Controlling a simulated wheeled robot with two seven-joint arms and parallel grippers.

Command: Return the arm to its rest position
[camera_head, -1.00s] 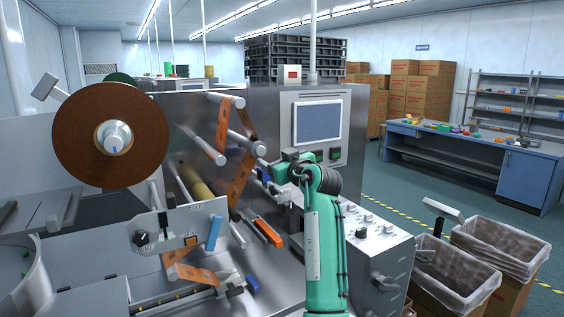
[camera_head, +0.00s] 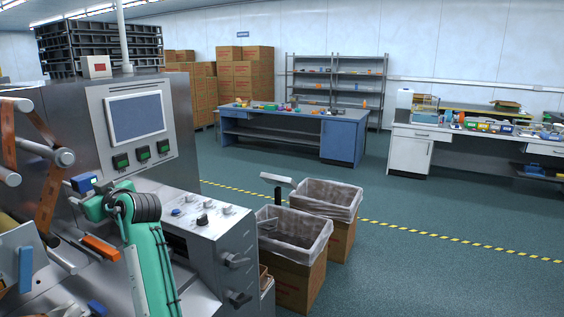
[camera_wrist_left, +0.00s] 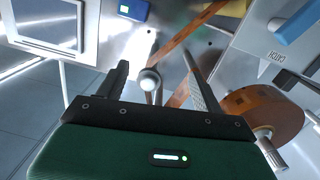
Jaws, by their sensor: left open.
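My left arm, mint green with a dark ribbed joint, rises in front of the wrapping machine (camera_head: 180,110) in the head view. Its gripper (camera_head: 82,196) is at the arm's upper end, beside the machine's film path, and is small and partly hidden there. In the left wrist view the two dark fingers of this gripper (camera_wrist_left: 155,76) stand wide apart with nothing held between them. A round metal roller end (camera_wrist_left: 150,79) and an orange-brown film strip (camera_wrist_left: 190,42) show beyond the fingers. My right gripper is in neither view.
The machine's control box (camera_head: 215,232) stands just right of the arm. Two lined cardboard bins (camera_head: 292,268) stand beyond it. A blue workbench (camera_head: 342,140) and a white bench (camera_head: 410,152) are farther back. The floor (camera_head: 430,285) at right is clear.

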